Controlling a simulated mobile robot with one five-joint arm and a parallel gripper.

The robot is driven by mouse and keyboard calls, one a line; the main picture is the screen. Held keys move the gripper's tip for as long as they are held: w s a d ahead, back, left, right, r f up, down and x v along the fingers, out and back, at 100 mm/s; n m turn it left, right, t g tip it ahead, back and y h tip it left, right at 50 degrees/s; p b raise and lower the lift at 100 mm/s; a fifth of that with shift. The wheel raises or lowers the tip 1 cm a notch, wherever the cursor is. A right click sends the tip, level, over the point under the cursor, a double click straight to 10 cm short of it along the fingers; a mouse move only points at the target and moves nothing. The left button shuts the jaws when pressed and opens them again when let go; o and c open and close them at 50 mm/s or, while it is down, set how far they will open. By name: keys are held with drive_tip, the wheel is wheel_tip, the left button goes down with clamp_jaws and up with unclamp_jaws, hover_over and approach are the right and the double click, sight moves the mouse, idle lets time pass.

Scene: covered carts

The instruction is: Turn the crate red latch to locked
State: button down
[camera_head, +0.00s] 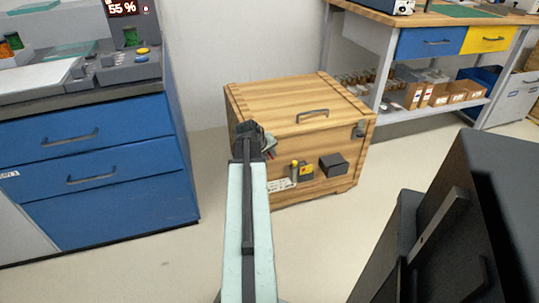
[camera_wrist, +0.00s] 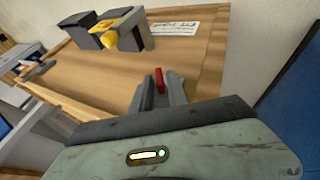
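The wooden crate (camera_head: 290,100) stands on the floor against the wall, its lid closed. My gripper (camera_head: 262,147) is at the left part of its front face, seen from above and behind. In the wrist view, the small red latch (camera_wrist: 159,80) stands between the two fingertips of my gripper (camera_wrist: 160,92). The fingers are apart, one on each side of the latch. Some space seems to show beside it, so I see no firm grip. In the head view my gripper largely hides the latch, and its locked or unlocked position cannot be read.
The crate's front also bears a yellow part (camera_head: 305,171), a dark box (camera_head: 333,165) and a pale label (camera_head: 281,184). A blue cabinet (camera_head: 105,170) stands at the left. A workbench (camera_head: 425,25) stands at the back right. Open floor lies in front of the crate.

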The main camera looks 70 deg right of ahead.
drive_tip(key=shift+s+d+r+t+y+p, duration=0.15)
drive_tip(key=shift+r+t+y+p, duration=0.3)
drive_tip(key=shift+p, duration=0.4)
drive_tip(key=shift+s+d+f+m+t+y+p, duration=0.1)
drive_tip(key=shift+f+m+t+y+p, duration=0.15)
drive_tip(key=shift+m+t+y+p, duration=0.3)
drive_tip(key=shift+f+t+y, duration=0.1)
drive_tip(key=shift+t+y, duration=0.4)
drive_tip(key=c, duration=1.5)
unclamp_jaws()
